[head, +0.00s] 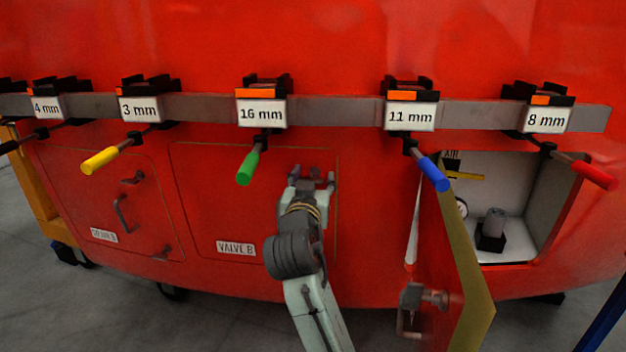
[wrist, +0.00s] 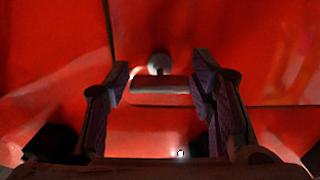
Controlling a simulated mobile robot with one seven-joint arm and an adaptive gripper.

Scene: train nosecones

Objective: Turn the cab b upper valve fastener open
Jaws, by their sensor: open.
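The red panel labelled VALVE B (head: 215,205) is shut flush in the red nosecone, left of centre in the head view. My gripper (head: 312,178) is at the upper right part of this panel and hides what is behind it there. In the wrist view a fastener with a round stem and a crossbar handle (wrist: 160,84) stands out from the red surface. The crossbar lies level in the picture. My gripper (wrist: 160,88) is open, with one finger on each side of the crossbar. Contact cannot be told.
A grey rail (head: 335,110) above carries several tools with size labels; the green-handled tool (head: 248,166) hangs left of my gripper. An open door (head: 440,270) juts out on the right, beside an open compartment (head: 510,215). Another shut panel (head: 105,200) is at left.

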